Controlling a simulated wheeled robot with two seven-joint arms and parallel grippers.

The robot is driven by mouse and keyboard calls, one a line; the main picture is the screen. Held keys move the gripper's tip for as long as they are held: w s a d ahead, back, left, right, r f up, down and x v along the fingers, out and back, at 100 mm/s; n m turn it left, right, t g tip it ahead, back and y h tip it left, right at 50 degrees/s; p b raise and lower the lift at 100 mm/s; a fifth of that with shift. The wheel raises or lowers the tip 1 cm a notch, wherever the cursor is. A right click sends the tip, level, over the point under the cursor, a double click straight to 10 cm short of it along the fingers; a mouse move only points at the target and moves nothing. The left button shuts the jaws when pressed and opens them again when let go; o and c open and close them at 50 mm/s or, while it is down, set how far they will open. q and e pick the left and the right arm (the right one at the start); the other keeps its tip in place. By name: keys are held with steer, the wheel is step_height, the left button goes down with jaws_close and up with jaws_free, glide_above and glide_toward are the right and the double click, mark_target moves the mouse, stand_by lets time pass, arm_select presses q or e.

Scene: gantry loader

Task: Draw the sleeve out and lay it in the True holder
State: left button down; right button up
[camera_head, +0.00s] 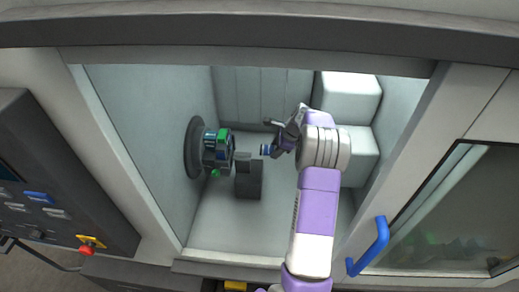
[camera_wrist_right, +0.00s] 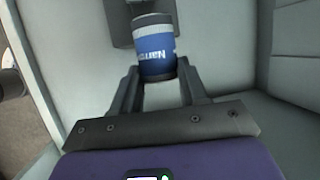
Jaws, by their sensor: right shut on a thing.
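The sleeve (camera_head: 265,149) is a small blue cylinder. In the right wrist view the sleeve (camera_wrist_right: 156,52) shows a dark end, a blue band with white lettering and a dark lower rim. My right gripper (camera_head: 275,143) is shut on it; the fingers (camera_wrist_right: 157,82) lie on either side of its near end. The sleeve is held in the air, right of the chuck (camera_head: 217,147), with a gap between them. The chuck is dark with green and blue parts, on the machine's left wall. I cannot make out a holder labelled True. My left gripper is not in view.
A dark block (camera_head: 248,182) stands on the chamber floor below and between chuck and sleeve. Pale boxes (camera_head: 350,95) fill the back right. The door frame and blue handle (camera_head: 374,246) are at the right. A control panel (camera_head: 45,200) is outside at the left.

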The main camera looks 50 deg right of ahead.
steer(key=shift+s+d+r, duration=0.15)
steer(key=shift+s+d, duration=0.65)
steer(key=shift+s, duration=0.2)
steer(key=shift+s+d+r, duration=0.1)
steer(key=shift+s+d, duration=0.65)
steer(key=shift+s, duration=0.25)
steer(key=shift+r, duration=0.1)
steer(key=w+p+v, duration=0.1)
steer(key=p+v, duration=0.5)
steer(key=v, duration=0.1)
steer(key=shift+w+d+r, duration=0.15)
steer(key=shift+d+r, duration=0.1)
steer(key=shift+d, duration=0.05)
steer(key=shift+f, duration=0.1)
